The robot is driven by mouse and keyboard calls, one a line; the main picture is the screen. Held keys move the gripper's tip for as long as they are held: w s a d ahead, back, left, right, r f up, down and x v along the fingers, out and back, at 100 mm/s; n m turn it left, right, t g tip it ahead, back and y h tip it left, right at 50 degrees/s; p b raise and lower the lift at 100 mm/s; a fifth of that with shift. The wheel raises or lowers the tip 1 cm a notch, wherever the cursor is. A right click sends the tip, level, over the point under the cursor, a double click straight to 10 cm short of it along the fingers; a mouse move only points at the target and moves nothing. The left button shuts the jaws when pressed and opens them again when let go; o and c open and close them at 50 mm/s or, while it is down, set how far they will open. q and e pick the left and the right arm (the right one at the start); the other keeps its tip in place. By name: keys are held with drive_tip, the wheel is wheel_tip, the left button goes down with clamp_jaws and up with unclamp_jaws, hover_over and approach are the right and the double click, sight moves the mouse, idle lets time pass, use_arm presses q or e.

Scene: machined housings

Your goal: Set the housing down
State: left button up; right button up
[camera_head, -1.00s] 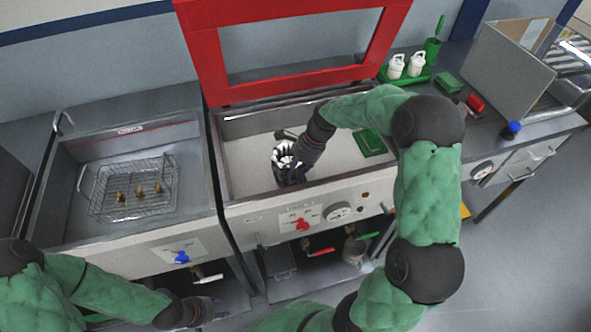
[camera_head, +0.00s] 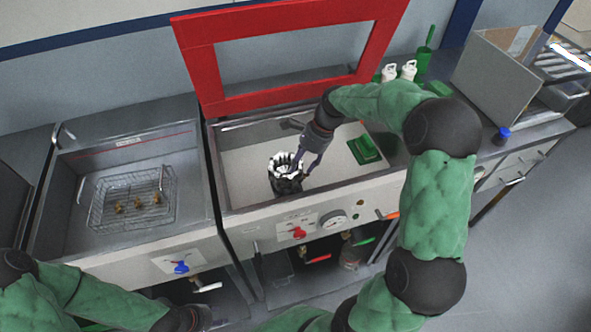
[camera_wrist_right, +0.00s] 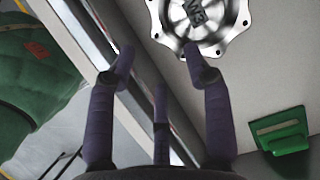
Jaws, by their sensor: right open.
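The housing (camera_head: 284,165) is a shiny metal part with a scalloped rim and a dark lower part. It stands in the middle basin, near its front left, in the head view. The right wrist view shows its round silver flange (camera_wrist_right: 208,22) with bolt holes and raised characters. My right gripper (camera_head: 306,172) is open at the housing's right side, its fingers spread; whether a finger touches it I cannot tell. The open fingers also show in the right wrist view (camera_wrist_right: 158,68). My left gripper (camera_head: 196,318) is low at the bottom of the head view, its fingers unclear.
A green block with a handle (camera_head: 364,150) lies in the basin right of the housing; it also shows in the right wrist view (camera_wrist_right: 281,132). A raised red frame (camera_head: 207,62) stands behind. The left basin holds a wire basket (camera_head: 108,212) with small brass parts.

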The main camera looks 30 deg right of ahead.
drive_tip(key=v, duration=0.3)
drive_tip(key=shift+d+r+p, duration=0.1)
drive_tip(key=shift+r+p, duration=0.1)
drive_tip(key=shift+p, duration=0.1)
idle(0.9)
